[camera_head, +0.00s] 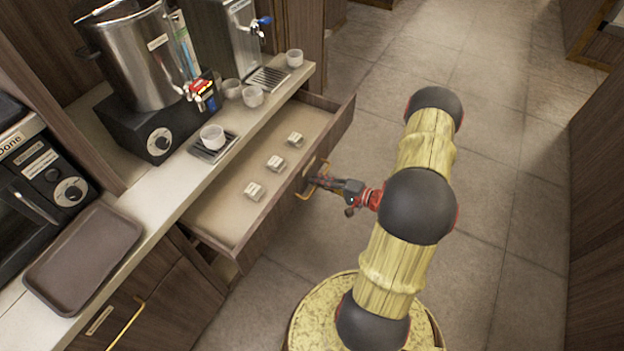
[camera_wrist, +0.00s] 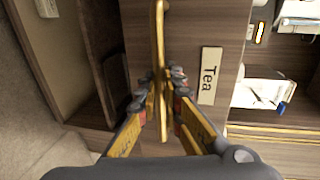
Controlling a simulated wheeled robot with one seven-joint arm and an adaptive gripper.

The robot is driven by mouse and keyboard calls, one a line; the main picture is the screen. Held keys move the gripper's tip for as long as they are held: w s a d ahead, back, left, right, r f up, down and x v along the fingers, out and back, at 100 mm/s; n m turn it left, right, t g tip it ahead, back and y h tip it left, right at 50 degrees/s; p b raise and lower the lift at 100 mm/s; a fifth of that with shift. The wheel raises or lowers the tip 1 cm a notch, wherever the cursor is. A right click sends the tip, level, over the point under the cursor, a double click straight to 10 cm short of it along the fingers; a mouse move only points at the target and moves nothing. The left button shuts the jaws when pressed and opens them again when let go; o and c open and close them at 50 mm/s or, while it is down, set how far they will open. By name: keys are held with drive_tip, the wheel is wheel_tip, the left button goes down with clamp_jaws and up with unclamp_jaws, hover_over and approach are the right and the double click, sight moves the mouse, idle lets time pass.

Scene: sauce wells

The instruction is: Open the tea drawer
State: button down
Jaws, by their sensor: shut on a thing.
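The tea drawer (camera_head: 222,208) is pulled out from under the counter in the head view, with several small labelled packets (camera_head: 275,163) lying inside on its pale floor. Its dark wooden front (camera_wrist: 215,25) carries a "Tea" label (camera_wrist: 210,76) in the wrist view. My gripper (camera_wrist: 160,88) is shut on the drawer's brass handle (camera_wrist: 160,40), with one finger on each side of the bar. In the head view my gripper (camera_head: 318,182) is at the outer face of the drawer front, and it partly hides the handle (camera_head: 305,190).
The counter (camera_head: 165,215) above holds a steel urn (camera_head: 140,55), a second dispenser (camera_head: 225,35), white cups (camera_head: 252,96) and a brown tray (camera_head: 82,258). Another drawer with a brass handle (camera_head: 126,326) is at the lower left. The tiled floor (camera_head: 500,130) to the right is clear.

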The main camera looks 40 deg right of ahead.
idle(0.3)
drive_tip(key=c, duration=2)
unclamp_jaws()
drive_tip(key=v, duration=1.2)
drive_tip(key=shift+f, duration=0.1)
